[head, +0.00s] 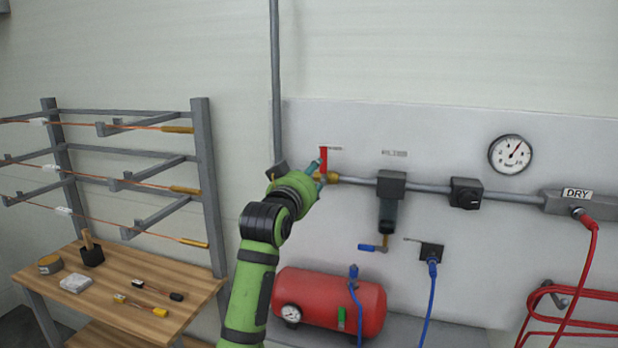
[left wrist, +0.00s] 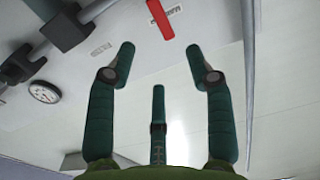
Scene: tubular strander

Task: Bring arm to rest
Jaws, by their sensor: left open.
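My green left arm (head: 262,260) reaches up from the bottom of the head view to the pipe on the wall panel. My left gripper (head: 320,172) is at the red valve lever (head: 324,158), which stands upright above a brass valve (head: 328,178). In the left wrist view my left gripper (left wrist: 160,60) has its fingers spread wide with nothing between them. The red lever (left wrist: 160,18) lies beyond the fingertips there, apart from them. My right gripper is not in view.
A grey pipe runs right past a filter (head: 388,212) to a DRY block (head: 580,203). A pressure gauge (head: 511,154) hangs above. A red tank (head: 335,300) stands below. A wooden bench (head: 130,285) with tools and a rack (head: 205,180) with wires stand left.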

